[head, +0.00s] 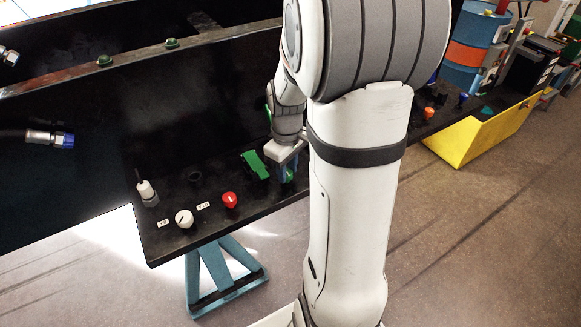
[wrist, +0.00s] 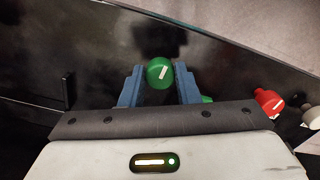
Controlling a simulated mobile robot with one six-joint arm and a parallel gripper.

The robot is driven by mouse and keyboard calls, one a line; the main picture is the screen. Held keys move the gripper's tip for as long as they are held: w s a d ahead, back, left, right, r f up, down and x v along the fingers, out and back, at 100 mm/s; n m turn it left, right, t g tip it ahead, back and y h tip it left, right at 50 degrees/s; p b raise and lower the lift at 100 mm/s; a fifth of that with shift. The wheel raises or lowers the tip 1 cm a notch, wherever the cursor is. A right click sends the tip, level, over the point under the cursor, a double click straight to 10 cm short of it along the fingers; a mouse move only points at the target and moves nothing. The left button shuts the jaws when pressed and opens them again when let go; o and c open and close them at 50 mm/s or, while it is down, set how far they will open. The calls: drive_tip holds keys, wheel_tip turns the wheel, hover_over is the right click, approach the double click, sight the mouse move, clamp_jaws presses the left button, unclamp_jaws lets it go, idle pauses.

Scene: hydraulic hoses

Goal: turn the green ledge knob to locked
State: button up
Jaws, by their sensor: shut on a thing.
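The green ledge knob (wrist: 160,72) is a round cap with a white pointer line, which leans to the upper right in the wrist view. My gripper (wrist: 160,88) has its blue fingers on both sides of the knob and is shut on it. In the head view the gripper (head: 286,168) is low at the ledge, and a bit of the green knob (head: 289,177) shows by the fingers. My arm hides much of the ledge there. I cannot read any locked mark beside the knob.
On the black ledge (head: 165,238) stand a red knob (head: 229,200), a white knob (head: 184,218) and a green flap (head: 255,164) close left of the gripper. Orange (head: 428,113) and blue (head: 462,99) knobs are farther right. A yellow bin (head: 480,135) stands beyond.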

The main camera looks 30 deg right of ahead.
drive_tip(key=m+b, duration=0.1)
drive_tip(key=m, duration=0.3)
drive_tip(key=shift+w, duration=0.15)
drive_tip(key=m+b, duration=0.1)
drive_tip(key=m, duration=0.3)
drive_tip(key=shift+r+m+b, duration=0.1)
drive_tip(key=shift+m+b, duration=0.2)
drive_tip(key=m+b, duration=0.1)
drive_tip(key=m, duration=0.3)
drive_tip(key=shift+m, duration=0.3)
drive_tip(key=shift+w+r+m+b, duration=0.1)
drive_tip(key=shift+m+b, duration=0.2)
drive_tip(key=shift+m, duration=1.5)
drive_tip(key=o, duration=1)
